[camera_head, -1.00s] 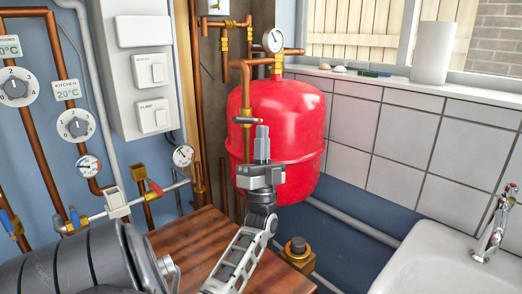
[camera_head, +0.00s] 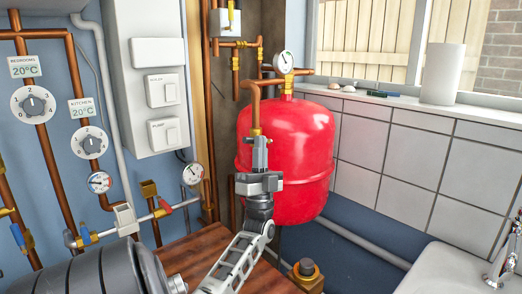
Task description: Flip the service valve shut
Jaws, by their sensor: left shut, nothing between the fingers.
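The brass service valve (camera_head: 256,132) sits on the copper pipe in front of the red tank (camera_head: 296,130). Its dark lever is hidden behind the fingers. My left gripper (camera_head: 260,142) is shut and empty, pointing up with its fingertips in front of the valve. I cannot tell whether the fingers touch the lever. My right gripper is not in view.
A pipe with a red-handled valve (camera_head: 164,206) and a blue-handled valve (camera_head: 84,232) runs along the left wall. A brown wooden top (camera_head: 205,250) lies below the gripper. A white sink (camera_head: 450,272) is at the lower right.

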